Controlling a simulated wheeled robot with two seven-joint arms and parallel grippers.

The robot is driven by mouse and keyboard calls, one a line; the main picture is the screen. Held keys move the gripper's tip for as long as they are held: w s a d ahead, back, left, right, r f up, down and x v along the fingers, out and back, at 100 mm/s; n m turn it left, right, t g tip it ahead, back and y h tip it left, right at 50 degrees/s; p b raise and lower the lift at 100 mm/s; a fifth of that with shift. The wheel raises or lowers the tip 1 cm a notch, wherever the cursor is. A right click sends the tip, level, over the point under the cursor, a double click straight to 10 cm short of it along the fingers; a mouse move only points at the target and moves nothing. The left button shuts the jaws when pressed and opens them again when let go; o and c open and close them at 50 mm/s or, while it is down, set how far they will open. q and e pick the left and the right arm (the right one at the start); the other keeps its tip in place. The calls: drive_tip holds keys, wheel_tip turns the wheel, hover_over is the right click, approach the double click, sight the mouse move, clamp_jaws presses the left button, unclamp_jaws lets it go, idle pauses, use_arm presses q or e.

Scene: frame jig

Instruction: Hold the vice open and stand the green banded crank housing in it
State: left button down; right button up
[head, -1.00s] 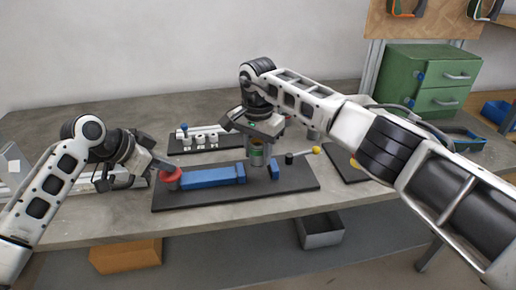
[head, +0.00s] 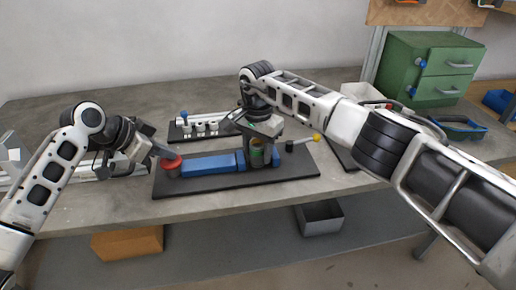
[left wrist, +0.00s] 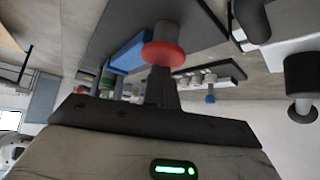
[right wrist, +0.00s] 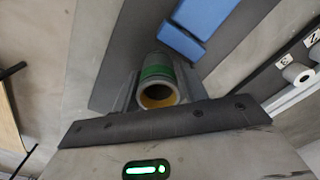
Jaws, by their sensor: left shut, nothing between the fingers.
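The blue vice (head: 205,165) lies on a dark base plate (head: 225,188), with a red round knob (head: 170,164) at its left end. My left gripper (head: 158,153) is shut and empty, its fingertips against or very close to the knob, also seen in the left wrist view (left wrist: 163,55). The green banded crank housing (head: 258,155) is upright in my right gripper (head: 260,143), low between the vice's blue jaws. In the right wrist view the housing (right wrist: 157,80) shows its green band and yellowish bore between the fingers. Whether its bottom touches the vice is hidden.
A lever with a yellow ball (head: 316,137) stands at the plate's right end. Behind is a rack with small white cylinders (head: 200,127). A green drawer cabinet (head: 425,65) is at the back right. The bench's front left is clear.

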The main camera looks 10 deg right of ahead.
use_arm(q)
drive_tip(key=shift+s+f, duration=0.2)
drive_tip(key=shift+f, duration=0.45)
use_arm(e)
wheel_tip(320, 180, up, 12)
drive_tip(key=shift+s+r, duration=0.1)
use_arm(q)
drive_tip(key=shift+r, duration=0.15)
use_arm(e)
drive_tip(key=shift+r, duration=0.1)
use_arm(q)
drive_tip(key=shift+w+r+p, duration=0.15)
drive_tip(key=shift+r+p, duration=1.85)
drive_tip(key=shift+r, duration=0.05)
wheel_tip(320, 180, up, 5)
drive_tip(key=p, duration=0.4)
drive_tip(key=shift+r, duration=0.15)
use_arm(e)
wheel_tip(320, 180, up, 8)
